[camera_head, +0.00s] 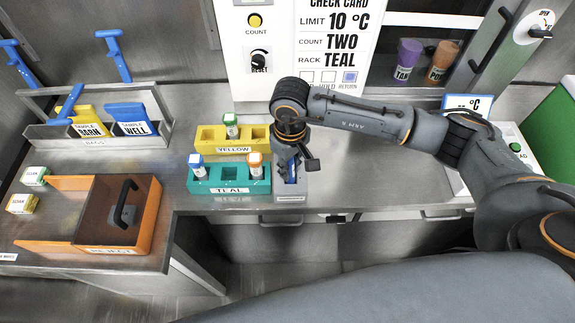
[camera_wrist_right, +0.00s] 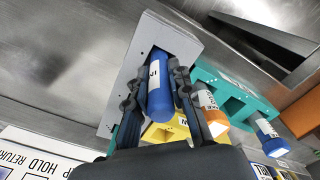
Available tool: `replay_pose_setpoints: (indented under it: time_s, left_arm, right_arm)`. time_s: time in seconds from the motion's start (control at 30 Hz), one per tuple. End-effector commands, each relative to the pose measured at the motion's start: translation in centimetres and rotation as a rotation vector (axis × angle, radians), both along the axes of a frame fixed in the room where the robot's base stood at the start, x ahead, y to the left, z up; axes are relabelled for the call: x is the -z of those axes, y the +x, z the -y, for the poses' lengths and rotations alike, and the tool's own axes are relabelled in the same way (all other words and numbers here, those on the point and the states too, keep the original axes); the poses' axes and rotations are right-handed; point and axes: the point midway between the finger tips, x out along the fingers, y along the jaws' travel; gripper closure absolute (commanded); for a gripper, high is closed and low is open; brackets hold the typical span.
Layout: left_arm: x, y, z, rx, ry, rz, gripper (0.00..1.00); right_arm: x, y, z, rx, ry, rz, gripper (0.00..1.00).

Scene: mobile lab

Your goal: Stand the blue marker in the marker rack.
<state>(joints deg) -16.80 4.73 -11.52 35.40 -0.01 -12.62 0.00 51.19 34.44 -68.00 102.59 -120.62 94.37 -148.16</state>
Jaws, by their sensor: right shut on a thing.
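The blue marker (camera_wrist_right: 162,88) is between the two fingers of my right gripper (camera_wrist_right: 157,90) in the right wrist view, its blue end towards the camera. In the head view my right gripper (camera_head: 293,168) points down, and a blue bit of the marker (camera_head: 291,172) shows between its fingers. The small grey marker rack (camera_head: 291,190) stands just right of the teal rack; it also shows in the wrist view (camera_wrist_right: 112,100). The marker lines up with the rack's opening. Its far end is hidden, so I cannot tell how deep it sits. My left gripper is not in view.
The teal rack (camera_head: 230,189) holds a blue-capped and an orange-capped tube, close beside my right gripper. The yellow rack (camera_head: 209,148) behind holds a green-capped tube. An orange reject box (camera_head: 150,215) is at left. The counter's front edge is close to the marker rack.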

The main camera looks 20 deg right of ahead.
Motion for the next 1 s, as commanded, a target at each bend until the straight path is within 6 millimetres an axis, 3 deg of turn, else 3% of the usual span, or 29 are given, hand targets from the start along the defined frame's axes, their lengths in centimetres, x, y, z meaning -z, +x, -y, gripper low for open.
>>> replay_pose_setpoints:
  time_s: [0.07,0.1,0.2,0.4,0.57,0.67,1.0]
  left_arm:
    - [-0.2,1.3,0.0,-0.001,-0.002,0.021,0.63]
    - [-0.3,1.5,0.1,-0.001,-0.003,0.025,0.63]
    - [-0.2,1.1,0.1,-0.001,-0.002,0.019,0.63]
    - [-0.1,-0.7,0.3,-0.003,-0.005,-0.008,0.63]
    - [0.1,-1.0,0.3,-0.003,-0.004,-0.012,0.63]
    - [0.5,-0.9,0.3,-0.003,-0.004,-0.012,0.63]
    - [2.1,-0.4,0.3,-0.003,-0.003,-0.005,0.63]
  right_arm:
    - [-0.1,0.0,0.0,0.000,0.000,0.001,1.00]
    - [-0.2,0.0,0.0,0.000,0.001,0.000,0.71]
    - [-0.2,0.0,-0.1,0.000,0.001,0.000,0.56]
    - [-0.2,0.0,-0.1,0.000,0.002,0.001,0.56]
    - [-0.7,0.1,-0.1,0.000,0.004,0.003,0.56]
    - [-2.0,0.2,-0.1,0.000,0.004,0.007,0.56]
    - [-9.0,0.2,-0.1,0.000,0.004,0.007,0.56]
